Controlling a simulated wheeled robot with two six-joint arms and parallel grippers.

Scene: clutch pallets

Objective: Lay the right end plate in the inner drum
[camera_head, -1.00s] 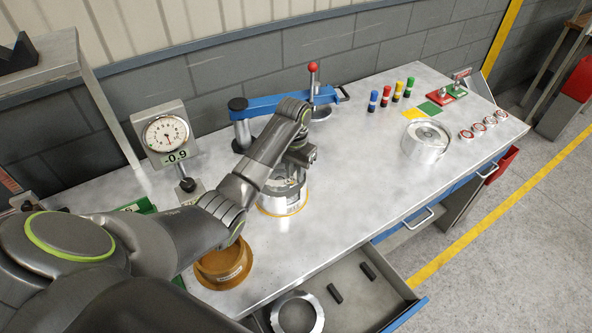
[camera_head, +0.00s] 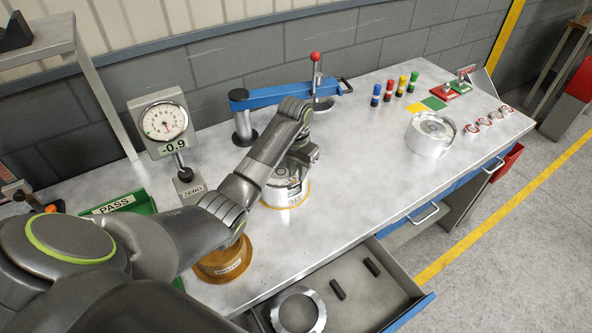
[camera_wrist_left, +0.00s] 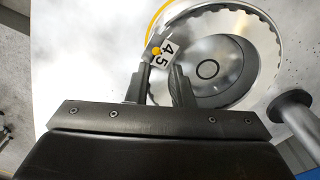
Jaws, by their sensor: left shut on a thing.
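The silver drum (camera_head: 291,201) stands on an orange-yellow ring on the bench, with a label on its front. In the left wrist view the drum's toothed inner wall (camera_wrist_left: 273,50) surrounds a grey round plate (camera_wrist_left: 237,83) with a dark centre. My left gripper (camera_wrist_left: 160,60) is over the drum's rim side, shut on a tab marked "45" with a yellow dot, which I take as part of the end plate (camera_wrist_left: 167,47). I cannot tell whether the plate rests in the drum. In the head view the left gripper (camera_head: 292,180) mostly hides the drum's inside. My right gripper is out of view.
A blue-armed press (camera_head: 275,98) stands behind the drum. A dial gauge (camera_head: 163,122) and green PASS tray (camera_head: 125,203) are left. A brown ring (camera_head: 222,265) is in front. Another silver drum (camera_head: 430,137) stands right. The drawer (camera_head: 390,318) is open. Bench centre-right is clear.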

